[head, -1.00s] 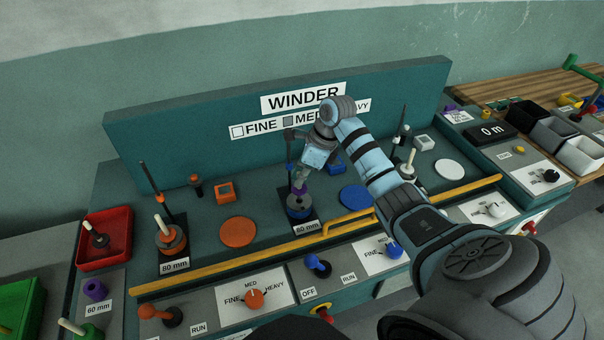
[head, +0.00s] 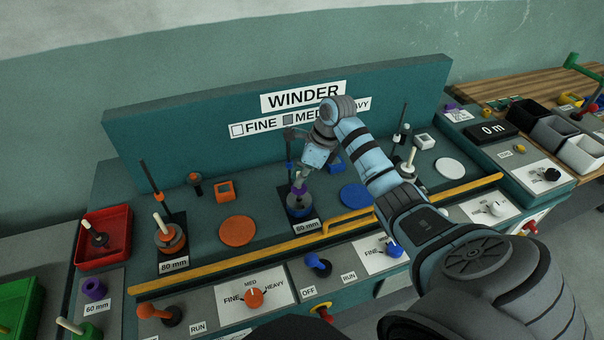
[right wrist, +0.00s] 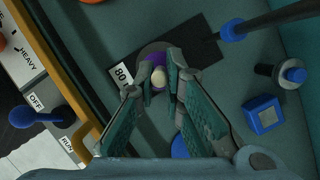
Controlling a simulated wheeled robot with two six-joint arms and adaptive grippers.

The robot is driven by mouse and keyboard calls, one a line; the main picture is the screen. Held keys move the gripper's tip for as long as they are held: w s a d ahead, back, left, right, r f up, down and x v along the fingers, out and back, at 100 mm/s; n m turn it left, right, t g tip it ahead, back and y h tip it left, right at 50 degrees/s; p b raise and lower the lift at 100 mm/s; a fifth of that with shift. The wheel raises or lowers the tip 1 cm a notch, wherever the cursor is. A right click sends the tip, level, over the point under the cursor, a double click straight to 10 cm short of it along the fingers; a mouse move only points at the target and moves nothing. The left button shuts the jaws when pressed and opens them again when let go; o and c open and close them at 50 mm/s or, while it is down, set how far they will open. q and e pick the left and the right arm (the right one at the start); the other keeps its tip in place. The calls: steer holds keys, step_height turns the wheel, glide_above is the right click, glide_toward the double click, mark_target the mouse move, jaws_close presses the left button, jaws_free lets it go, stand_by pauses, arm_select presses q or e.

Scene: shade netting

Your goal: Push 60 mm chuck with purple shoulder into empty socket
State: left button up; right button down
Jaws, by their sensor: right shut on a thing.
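The chuck with the purple shoulder (head: 299,191) stands upright at the middle station of the winder, the one with blue parts. Its purple shoulder and pale tip (right wrist: 158,77) show between my fingers in the right wrist view. My right gripper (head: 302,178) is shut on its upper part from above. The chuck is over the round base on a dark plate (right wrist: 198,47). The socket is hidden under it, so I cannot tell how deep it sits. My left gripper is not in view.
A yellow rail (head: 240,245) runs along the bench front. A dark post with a blue collar (right wrist: 232,31) rises beside the plate. An orange station (head: 170,238) is to the left and a blue disc (head: 355,196) to the right. A purple piece (head: 94,289) stands at front left.

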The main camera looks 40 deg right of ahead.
steer(key=shift+f+b, duration=0.35)
steer(key=shift+f, duration=0.05)
steer(key=shift+f, duration=0.2)
stand_by(0.3)
steer(key=shift+f, duration=0.1)
steer(key=shift+f+b, duration=0.9)
steer(key=shift+b, duration=0.05)
steer(key=shift+f, duration=0.15)
steer(key=shift+f+b, duration=0.35)
steer(key=shift+b, duration=0.1)
steer(key=c, duration=1.6)
jaws_free()
steer(key=shift+r, duration=0.1)
